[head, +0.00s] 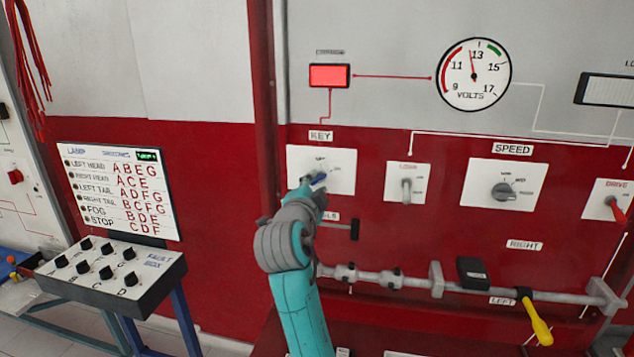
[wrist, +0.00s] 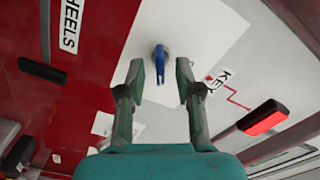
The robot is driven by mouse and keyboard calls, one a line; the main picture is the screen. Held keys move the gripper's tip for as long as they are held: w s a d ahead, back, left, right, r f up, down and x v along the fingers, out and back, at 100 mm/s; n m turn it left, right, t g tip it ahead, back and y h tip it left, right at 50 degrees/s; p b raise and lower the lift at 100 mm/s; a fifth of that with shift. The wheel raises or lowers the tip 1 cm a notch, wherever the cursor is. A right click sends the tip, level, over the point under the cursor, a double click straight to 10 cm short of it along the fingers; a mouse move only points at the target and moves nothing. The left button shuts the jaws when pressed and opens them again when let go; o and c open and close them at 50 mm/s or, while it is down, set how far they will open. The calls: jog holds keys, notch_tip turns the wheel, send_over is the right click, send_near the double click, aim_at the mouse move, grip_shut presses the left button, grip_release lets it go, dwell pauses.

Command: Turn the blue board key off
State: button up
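The blue key (head: 318,179) sits on a white plate (head: 343,172) under the KEY label on the red board. My gripper (head: 311,189) is right at the plate and partly hides it in the head view. In the wrist view the blue key (wrist: 161,64) lies between the two fingertips of my gripper (wrist: 160,78), with a visible gap on each side. My gripper is open and empty. The key's blue handle points down in the wrist picture. The position marks on the plate are too small to read.
A red indicator (head: 329,75) above the key is lit. The voltmeter (head: 474,74) needle stands near 13. A black-ended lever (head: 354,229) sticks out below right of the plate. A fault box (head: 110,275) stands left. Another switch (head: 406,189) sits right.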

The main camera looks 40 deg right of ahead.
jog(key=shift+x, duration=1.3)
jog(key=shift+c, duration=0.2)
grip_shut()
jog(key=shift+n, duration=0.4)
jog(key=n, duration=0.5)
jog(key=shift+n, duration=0.3)
jog(key=n, duration=0.5)
jog(key=shift+s+r, duration=0.1)
jog(key=shift+r, duration=0.05)
jog(key=shift+n, duration=0.4)
